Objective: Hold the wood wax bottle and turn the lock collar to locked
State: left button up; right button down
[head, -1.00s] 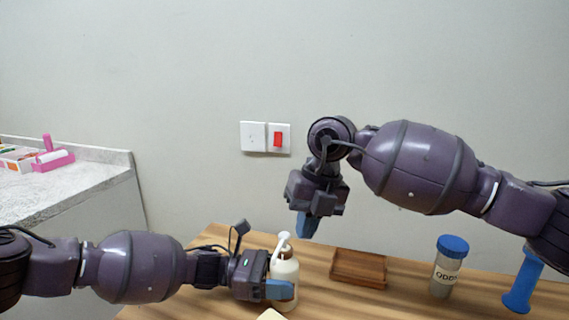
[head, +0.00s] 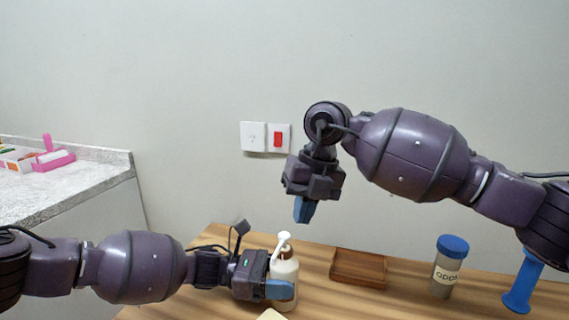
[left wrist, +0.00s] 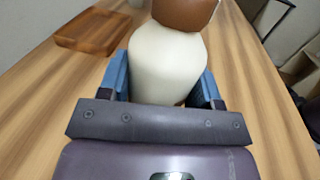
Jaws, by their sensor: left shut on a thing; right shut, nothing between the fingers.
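The wood wax bottle (head: 287,271) is cream with a brown collar and a white pump top, and stands upright on the wooden table. The brown lock collar (left wrist: 186,13) shows at the top of the left wrist view above the cream body (left wrist: 168,65). My left gripper (head: 280,290) is shut on the bottle's body, with one blue finger on each side in the left wrist view. My right gripper (head: 303,212) is shut and empty, pointing down above the table, up and to the right of the pump top. The collar's lock marks cannot be made out.
A shallow wooden tray (head: 358,281) lies right of the bottle. A jar with a blue lid (head: 450,266) and a blue stand-like object (head: 522,285) are farther right. A pale object (head: 271,315) is cut off at the front edge. A wall socket (head: 265,137) is behind.

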notch_tip(320, 180, down, 6)
jog(key=shift+f, duration=0.15)
dwell(0.4)
jog(key=shift+s+a, duration=0.2)
jog(key=shift+a, duration=0.1)
dwell(0.9)
jog(key=shift+d, duration=0.15)
jog(key=shift+w+d, duration=0.15)
jog(key=shift+d, duration=0.1)
notch_tip(320, 180, up, 6)
dwell(0.7)
pick_arm(q)
jog(key=o, duration=1.1)
